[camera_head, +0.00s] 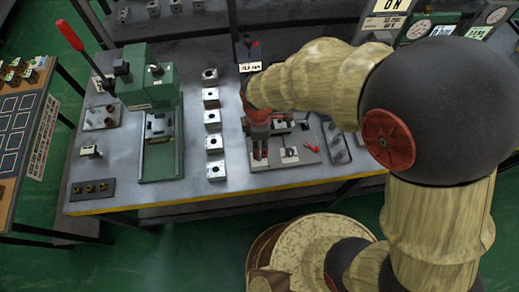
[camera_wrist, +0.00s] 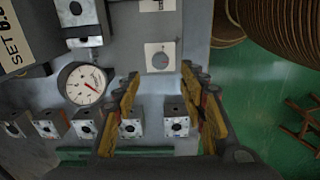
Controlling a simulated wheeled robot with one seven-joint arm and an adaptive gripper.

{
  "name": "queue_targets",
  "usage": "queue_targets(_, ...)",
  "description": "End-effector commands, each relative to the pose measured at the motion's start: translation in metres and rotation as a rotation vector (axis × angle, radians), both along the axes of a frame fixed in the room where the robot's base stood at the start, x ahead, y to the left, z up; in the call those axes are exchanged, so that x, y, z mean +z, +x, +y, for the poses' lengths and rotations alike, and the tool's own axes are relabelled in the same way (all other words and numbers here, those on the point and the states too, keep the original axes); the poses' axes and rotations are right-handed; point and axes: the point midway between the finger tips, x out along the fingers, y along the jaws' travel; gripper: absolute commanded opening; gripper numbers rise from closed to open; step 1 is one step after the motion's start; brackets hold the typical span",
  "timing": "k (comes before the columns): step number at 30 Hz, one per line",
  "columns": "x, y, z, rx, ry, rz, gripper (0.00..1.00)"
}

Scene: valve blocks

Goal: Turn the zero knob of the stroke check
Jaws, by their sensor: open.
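The stroke check's gauge (camera_wrist: 86,84), a round white dial with a red needle, shows left of my fingers in the wrist view.
A row of silver valve blocks (camera_head: 214,143) stands left of my gripper. A green press (camera_head: 150,92) with a red-handled lever (camera_head: 70,36) stands farther left. A sign with "SET" (camera_wrist: 18,36) is at the wrist view's left edge. Panels with gauges (camera_head: 418,28) stand at the back right.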

Motion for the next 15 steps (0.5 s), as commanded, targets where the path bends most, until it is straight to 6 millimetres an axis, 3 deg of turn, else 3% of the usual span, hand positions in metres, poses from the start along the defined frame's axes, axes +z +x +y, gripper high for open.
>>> queue_targets(15, -0.066, -0.001, -0.001, 0.011, -0.002, 0.003, 0.42)
